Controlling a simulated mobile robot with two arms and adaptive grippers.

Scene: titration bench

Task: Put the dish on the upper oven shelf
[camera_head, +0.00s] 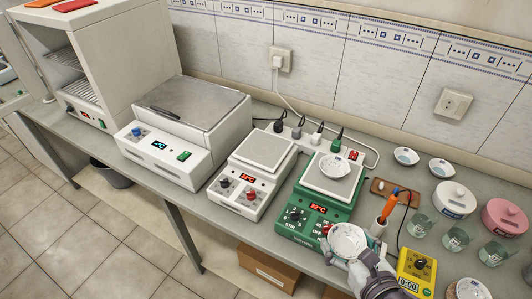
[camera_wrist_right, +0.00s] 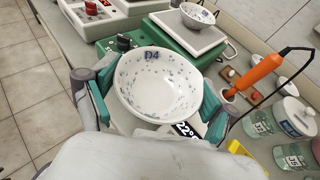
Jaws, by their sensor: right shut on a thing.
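My right gripper (camera_head: 349,257) is shut on a white speckled dish (camera_head: 346,240) in front of the green hotplate. In the right wrist view the dish (camera_wrist_right: 158,84), marked D4, sits upright and empty between the teal fingertips of the right gripper (camera_wrist_right: 157,100). The oven (camera_head: 100,60) stands at the far left of the bench with its front open. Its upper wire shelf (camera_head: 64,56) and lower wire shelf (camera_head: 82,91) show inside. My left gripper is not in view.
A second dish (camera_head: 334,165) sits on the green hotplate (camera_head: 310,212). A white hotplate (camera_head: 255,172) and a lidded white box (camera_head: 178,125) stand between there and the oven. An orange-handled probe (camera_head: 389,206), a yellow timer (camera_head: 417,272) and several glass beakers crowd the right.

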